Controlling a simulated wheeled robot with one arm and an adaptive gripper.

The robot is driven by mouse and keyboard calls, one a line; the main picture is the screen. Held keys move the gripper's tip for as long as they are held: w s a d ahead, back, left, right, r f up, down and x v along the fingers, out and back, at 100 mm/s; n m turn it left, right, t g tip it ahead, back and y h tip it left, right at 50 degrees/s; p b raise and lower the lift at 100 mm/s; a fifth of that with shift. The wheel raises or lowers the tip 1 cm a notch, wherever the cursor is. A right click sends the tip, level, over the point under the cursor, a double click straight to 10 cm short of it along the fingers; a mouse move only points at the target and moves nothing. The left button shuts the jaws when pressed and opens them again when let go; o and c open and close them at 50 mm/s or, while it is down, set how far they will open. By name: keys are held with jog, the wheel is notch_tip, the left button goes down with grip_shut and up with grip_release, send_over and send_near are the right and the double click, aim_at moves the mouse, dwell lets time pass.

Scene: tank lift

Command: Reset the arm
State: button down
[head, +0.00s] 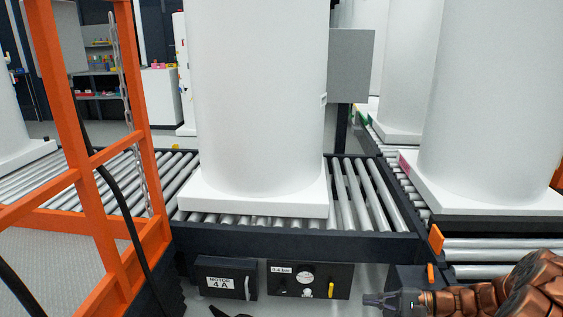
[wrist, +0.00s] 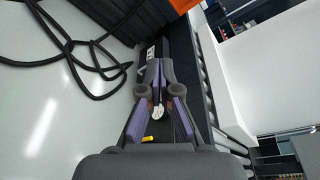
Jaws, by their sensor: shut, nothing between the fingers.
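My arm, copper-coloured, enters the head view at the lower right. My gripper (head: 376,300) is at its end, low and pointing left, in front of the conveyor frame and to the right of the control panel (head: 290,279). In the wrist view my gripper (wrist: 160,68) has its fingertips together with nothing between them. A round white dial and a yellow handle show between and behind the fingers there. The rest of the arm is cut off by the picture edge.
A large white tank (head: 262,90) stands on the roller conveyor (head: 375,200). A box marked MOTOR 4A (head: 225,280) hangs below it. An orange frame (head: 90,170) with a chain stands at left. Black cables (wrist: 70,45) lie on the floor. Another tank (head: 490,90) stands at right.

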jog(key=s+a+r+n+g+h+p, duration=0.2)
jog(key=s+a+r+g+p, duration=0.25)
jog(key=r, duration=0.45)
jog(key=s+a+r+n+g+h+p, duration=0.1)
jog(key=s+a+r+n+h+p, duration=0.15)
jog(key=s+a+r+p, duration=0.35)
jog(key=s+a+r+n+g+h+p, duration=0.1)
jog(key=s+a+r+n+g+p, duration=0.15)
jog(key=s+r, duration=0.65)
jog(key=s+d+r+n+t+h+p, duration=0.1)
jog(key=s+d+r+h+p, duration=0.2)
jog(key=s+r+h+p, duration=0.2)
jog(key=s+d+r+n+h+p, duration=0.2)
jog(key=s+d+r+h+p, duration=0.2)
jog(key=s+r+p, duration=0.6)
notch_tip(320, 180, up, 4)
jog(key=shift+s+f+t+h, duration=0.1)
jog(key=shift+s+t+h, duration=0.25)
jog(key=shift+t+h, duration=0.1)
